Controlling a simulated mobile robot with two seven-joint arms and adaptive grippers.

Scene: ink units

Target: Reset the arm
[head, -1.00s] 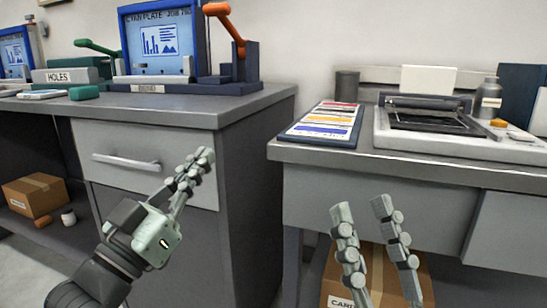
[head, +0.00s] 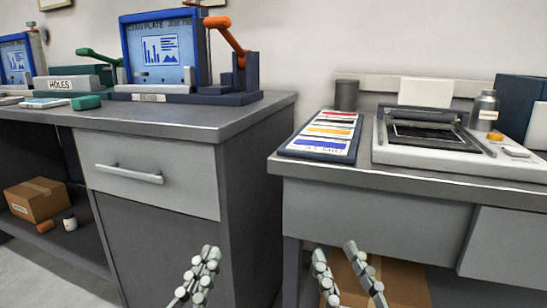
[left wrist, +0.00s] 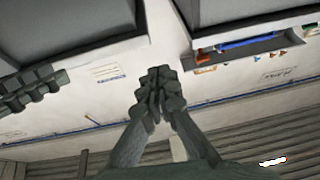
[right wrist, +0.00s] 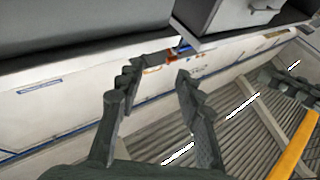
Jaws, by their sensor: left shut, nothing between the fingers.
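My left gripper (head: 198,275) is low in the head view, in front of the left desk's cabinet. Its fingers are together in the left wrist view (left wrist: 157,88), with nothing between them. My right gripper (head: 336,270) is at the bottom of the head view, right of the left one and below the right bench's edge. Its fingers stand apart in the right wrist view (right wrist: 150,85), and the space between them is empty. Both grippers are clear of the furniture.
The left desk (head: 150,118) carries a blue press unit (head: 165,50) with an orange lever. The right bench (head: 375,215) carries a color chart (head: 322,137) and a printing unit (head: 440,135). A cardboard box (head: 400,282) sits beneath it; another box (head: 38,197) is on the lower left shelf.

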